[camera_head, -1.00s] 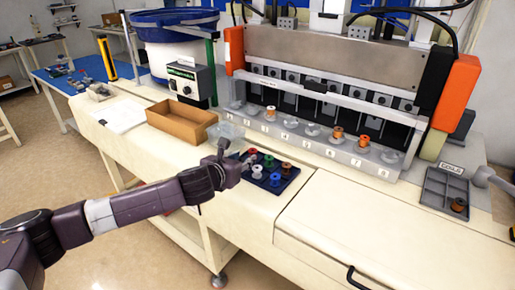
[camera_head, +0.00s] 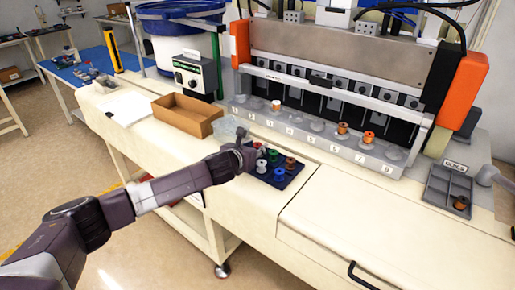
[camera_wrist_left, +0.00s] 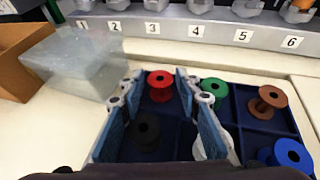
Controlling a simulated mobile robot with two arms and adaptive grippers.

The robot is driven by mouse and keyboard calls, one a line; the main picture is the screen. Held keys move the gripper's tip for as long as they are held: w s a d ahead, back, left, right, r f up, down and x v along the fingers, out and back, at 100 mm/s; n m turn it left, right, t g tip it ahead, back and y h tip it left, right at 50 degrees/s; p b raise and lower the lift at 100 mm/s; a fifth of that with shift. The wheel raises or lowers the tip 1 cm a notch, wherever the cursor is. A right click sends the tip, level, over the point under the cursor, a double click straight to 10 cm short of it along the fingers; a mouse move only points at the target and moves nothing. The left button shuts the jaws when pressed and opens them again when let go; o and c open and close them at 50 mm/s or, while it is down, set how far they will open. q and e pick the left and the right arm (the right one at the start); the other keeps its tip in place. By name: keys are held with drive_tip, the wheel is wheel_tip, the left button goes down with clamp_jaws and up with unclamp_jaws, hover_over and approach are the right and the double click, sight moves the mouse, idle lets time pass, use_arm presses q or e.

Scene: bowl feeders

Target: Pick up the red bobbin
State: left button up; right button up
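The red bobbin (camera_wrist_left: 160,80) stands in a compartment of the dark blue tray (camera_wrist_left: 241,125). In the left wrist view it lies between my left gripper's two spread fingers, near their tips. My left gripper (camera_wrist_left: 159,92) is open and apart from the red bobbin on both sides. A black bobbin (camera_wrist_left: 145,130) also shows between the fingers, closer to the palm. In the head view my left gripper (camera_head: 243,150) is over the tray's left part (camera_head: 289,183) and hides most of the red bobbin. My right gripper is out of view.
Green (camera_wrist_left: 214,88), brown (camera_wrist_left: 271,98) and blue (camera_wrist_left: 288,156) bobbins stand in the tray; a white one (camera_wrist_left: 202,147) is partly behind the right finger. A clear box (camera_wrist_left: 80,62) and a cardboard box (camera_head: 187,115) are left. The numbered machine rail (camera_head: 328,139) is behind.

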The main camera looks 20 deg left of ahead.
use_arm(q)
drive_tip(key=c, duration=0.7)
